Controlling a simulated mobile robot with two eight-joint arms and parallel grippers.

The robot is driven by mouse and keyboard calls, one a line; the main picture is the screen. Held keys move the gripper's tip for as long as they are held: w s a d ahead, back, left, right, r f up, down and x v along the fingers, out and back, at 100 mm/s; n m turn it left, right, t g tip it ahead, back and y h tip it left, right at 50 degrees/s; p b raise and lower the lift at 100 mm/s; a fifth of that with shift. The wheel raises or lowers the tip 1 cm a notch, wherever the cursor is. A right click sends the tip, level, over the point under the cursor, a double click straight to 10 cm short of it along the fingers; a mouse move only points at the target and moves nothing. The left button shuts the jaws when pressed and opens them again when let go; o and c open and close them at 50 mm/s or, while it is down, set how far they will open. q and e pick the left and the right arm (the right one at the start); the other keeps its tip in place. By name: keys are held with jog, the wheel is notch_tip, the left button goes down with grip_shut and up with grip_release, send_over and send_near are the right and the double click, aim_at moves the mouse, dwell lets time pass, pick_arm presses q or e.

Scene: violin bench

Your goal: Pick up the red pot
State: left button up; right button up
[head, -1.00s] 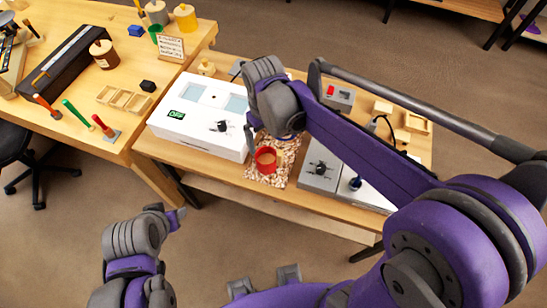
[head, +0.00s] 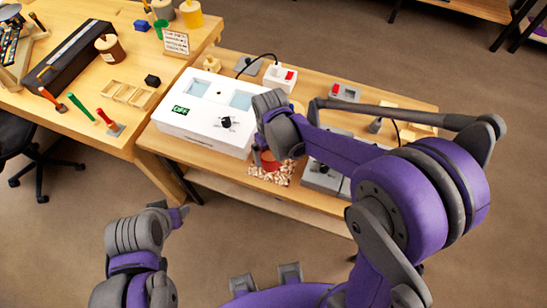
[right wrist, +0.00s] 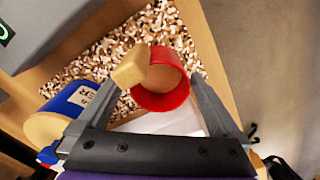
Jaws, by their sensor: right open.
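The red pot (head: 268,163) stands on a speckled mat (head: 277,178) at the front of the bench, partly hidden behind my right gripper in the head view. In the right wrist view, the red pot (right wrist: 163,98) shows a brown inside, with a tan block-like piece (right wrist: 130,67) at its left rim. My right gripper (right wrist: 152,88) is open, one finger on each side of the pot; I cannot tell whether either touches it. My left gripper (head: 178,214) is low in the head view, away from the bench, its jaws unclear.
A white box with a green display (head: 207,115) stands left of the pot. Grey equipment (head: 323,178) stands to its right. In the right wrist view, a blue-labelled jar (right wrist: 70,103) lies close to the left finger. Another wooden table (head: 75,140) is at the left.

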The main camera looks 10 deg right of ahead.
jog(key=c, duration=1.3)
